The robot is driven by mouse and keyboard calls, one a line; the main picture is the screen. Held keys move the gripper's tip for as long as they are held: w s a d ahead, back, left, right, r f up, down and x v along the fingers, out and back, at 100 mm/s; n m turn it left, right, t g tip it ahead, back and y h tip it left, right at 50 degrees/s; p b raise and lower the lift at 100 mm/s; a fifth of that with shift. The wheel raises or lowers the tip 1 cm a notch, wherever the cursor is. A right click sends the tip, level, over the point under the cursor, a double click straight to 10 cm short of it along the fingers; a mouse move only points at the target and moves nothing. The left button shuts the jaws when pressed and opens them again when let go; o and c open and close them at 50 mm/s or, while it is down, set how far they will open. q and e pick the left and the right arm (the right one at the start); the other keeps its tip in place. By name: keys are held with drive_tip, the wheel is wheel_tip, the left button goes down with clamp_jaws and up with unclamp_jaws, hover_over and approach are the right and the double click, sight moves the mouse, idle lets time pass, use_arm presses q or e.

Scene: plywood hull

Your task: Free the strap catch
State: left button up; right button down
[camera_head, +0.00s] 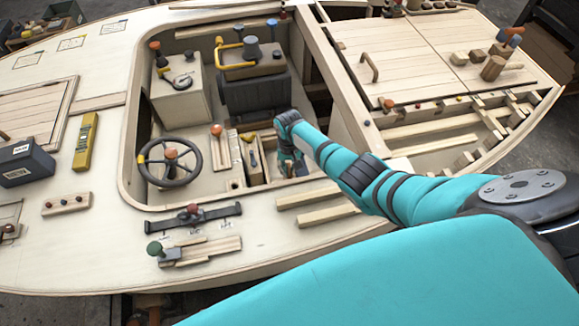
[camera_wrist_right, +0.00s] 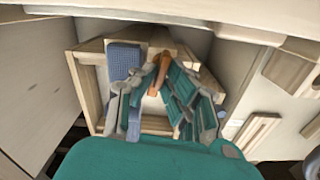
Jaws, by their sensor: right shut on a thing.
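My right arm reaches into the cockpit well in the head view, with its gripper (camera_head: 291,166) low beside a small wooden box frame (camera_head: 252,160). In the right wrist view the teal fingers of the right gripper (camera_wrist_right: 155,84) are around an orange-brown lever-like piece (camera_wrist_right: 161,68), which seems to be the strap catch. The gripper is shut on it. The piece slants between the fingertips, inside a pale wooden frame (camera_wrist_right: 89,93). A blue textured block (camera_wrist_right: 123,58) sits just left of it. The contact points are partly hidden by the fingers. My left gripper is not in view.
A black steering wheel (camera_head: 169,162) and an orange-topped lever box (camera_head: 219,150) stand left of the gripper. A dark seat-like block (camera_head: 256,97) is behind it. Wooden walls close in around the hand. A slotted wooden panel (camera_wrist_right: 258,130) is at right.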

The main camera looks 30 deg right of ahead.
drive_tip(key=shift+n, duration=1)
drive_tip(key=shift+w, duration=0.1)
drive_tip(key=c, duration=1.4)
unclamp_jaws()
wheel_tip(320, 180, up, 12)
drive_tip(key=shift+r, duration=0.1)
